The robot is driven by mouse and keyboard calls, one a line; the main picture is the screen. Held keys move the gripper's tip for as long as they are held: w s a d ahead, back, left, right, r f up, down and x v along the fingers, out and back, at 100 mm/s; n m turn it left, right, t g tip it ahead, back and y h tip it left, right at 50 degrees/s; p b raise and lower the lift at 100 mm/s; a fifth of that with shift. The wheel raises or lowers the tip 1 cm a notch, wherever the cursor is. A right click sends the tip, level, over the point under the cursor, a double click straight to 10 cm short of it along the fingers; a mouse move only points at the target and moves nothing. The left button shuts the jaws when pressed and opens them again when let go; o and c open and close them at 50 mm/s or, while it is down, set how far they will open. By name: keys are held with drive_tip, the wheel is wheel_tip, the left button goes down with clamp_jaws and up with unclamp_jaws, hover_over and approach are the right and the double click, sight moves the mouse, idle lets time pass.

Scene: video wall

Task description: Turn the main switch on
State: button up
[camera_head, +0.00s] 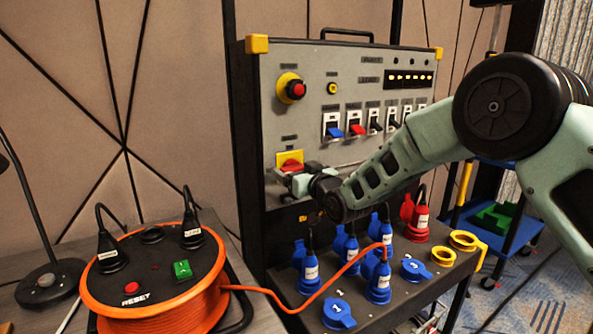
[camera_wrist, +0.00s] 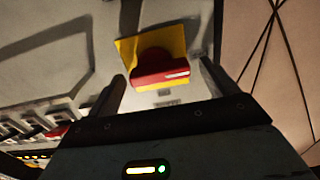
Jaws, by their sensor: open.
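The main switch (camera_head: 290,164) is a red rotary handle on a yellow square plate, low on the left of the grey panel. In the wrist view the red handle (camera_wrist: 160,72) lies roughly crosswise, with a white mark near its right end. My gripper (camera_head: 297,182) is at the panel, close to the switch and partly hiding its lower side. In the wrist view the open gripper (camera_wrist: 160,84) has one dark finger on each side of the handle. Nothing is held, and I cannot tell whether a finger touches the handle.
A red push button (camera_head: 297,90) on a yellow base sits above the switch, with a row of breaker switches (camera_head: 358,130) to the right. Blue and red plugs (camera_head: 379,283) stand on the shelf below. An orange cable reel (camera_head: 165,295) is at left, its cable crossing to the plugs.

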drive_tip(key=c, duration=1)
drive_tip(key=m+b, duration=0.2)
drive_tip(key=m, duration=0.1)
drive_tip(key=m+b, duration=0.2)
drive_tip(key=m, duration=0.1)
drive_tip(key=m+b, duration=0.2)
drive_tip(key=m, duration=0.1)
drive_tip(key=shift+w+d, duration=0.2)
drive_tip(key=shift+d, duration=0.05)
drive_tip(key=m+b, duration=0.2)
drive_tip(key=m, duration=0.2)
drive_tip(key=shift+d+m, duration=0.15)
drive_tip(key=shift+m, duration=0.25)
drive_tip(key=shift+w+m+b, duration=0.1)
drive_tip(key=shift+m+b, duration=0.95)
drive_tip(key=shift+m, duration=0.95)
